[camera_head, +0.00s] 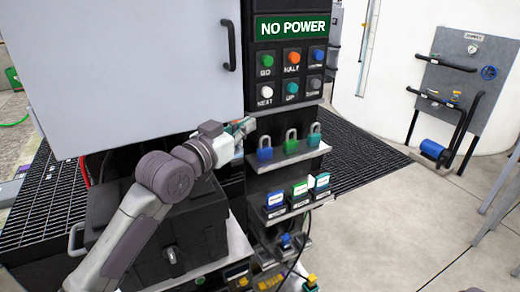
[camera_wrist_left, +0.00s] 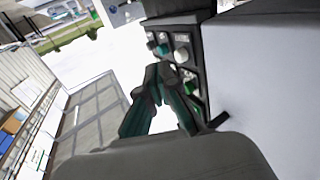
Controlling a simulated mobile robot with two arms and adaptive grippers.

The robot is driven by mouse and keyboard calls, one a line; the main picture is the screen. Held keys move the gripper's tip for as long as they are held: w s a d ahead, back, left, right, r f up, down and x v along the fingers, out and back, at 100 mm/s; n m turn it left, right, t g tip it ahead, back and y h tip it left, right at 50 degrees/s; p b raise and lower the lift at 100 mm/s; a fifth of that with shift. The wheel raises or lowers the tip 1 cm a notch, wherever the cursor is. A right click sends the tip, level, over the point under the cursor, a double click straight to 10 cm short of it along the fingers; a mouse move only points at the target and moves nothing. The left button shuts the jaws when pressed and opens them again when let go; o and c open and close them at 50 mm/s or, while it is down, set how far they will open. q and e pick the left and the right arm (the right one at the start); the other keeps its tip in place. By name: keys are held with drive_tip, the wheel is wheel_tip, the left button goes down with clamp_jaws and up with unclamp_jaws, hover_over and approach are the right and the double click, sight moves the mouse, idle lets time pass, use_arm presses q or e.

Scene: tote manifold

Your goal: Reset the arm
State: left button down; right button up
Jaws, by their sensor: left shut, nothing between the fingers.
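My left arm comes in from the lower left of the head view. Its gripper (camera_head: 244,127) is in front of the dark control panel (camera_head: 258,78), just left of the padlocks. In the left wrist view the two fingers (camera_wrist_left: 155,75) are closed together at the tips with nothing between them. The panel's buttons (camera_wrist_left: 180,55) show behind them. Whether the fingertips touch the panel I cannot tell. My right gripper is in neither view.
A shelf holds a blue padlock (camera_head: 264,149), a green one (camera_head: 290,142) and a teal one (camera_head: 314,134). A grey cabinet door (camera_head: 125,65) and a black case (camera_head: 190,240) stand close to the arm. Open floor (camera_head: 400,235) lies at the right.

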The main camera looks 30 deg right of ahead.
use_arm(q)
drive_tip(key=s+b, duration=0.2)
drive_tip(key=s, duration=0.6)
drive_tip(key=w+a+f+n+t+y, duration=0.2)
drive_tip(key=a+f+n+y, duration=0.6)
drive_tip(key=a+f, duration=1.6)
drive_tip(key=s+a+f+n+g+y, duration=0.2)
drive_tip(key=s+a+f+g+y, duration=0.15)
drive_tip(key=s+a+f, duration=0.6)
drive_tip(key=s+a+f+n+g+y, duration=0.15)
drive_tip(key=s+a+f+y, duration=0.45)
drive_tip(key=s+a, duration=0.65)
wheel_tip(320, 180, down, 28)
drive_tip(key=s+g+h, duration=0.1)
drive_tip(key=s+g, duration=0.1)
drive_tip(key=s+a+f, duration=0.2)
drive_tip(key=s+f, duration=0.6)
drive_tip(key=s+a+f+g, duration=0.1)
drive_tip(key=s+f, duration=0.6)
drive_tip(key=s, duration=0.1)
drive_tip(key=shift+a+f, duration=0.35)
drive_tip(key=shift+f, duration=0.05)
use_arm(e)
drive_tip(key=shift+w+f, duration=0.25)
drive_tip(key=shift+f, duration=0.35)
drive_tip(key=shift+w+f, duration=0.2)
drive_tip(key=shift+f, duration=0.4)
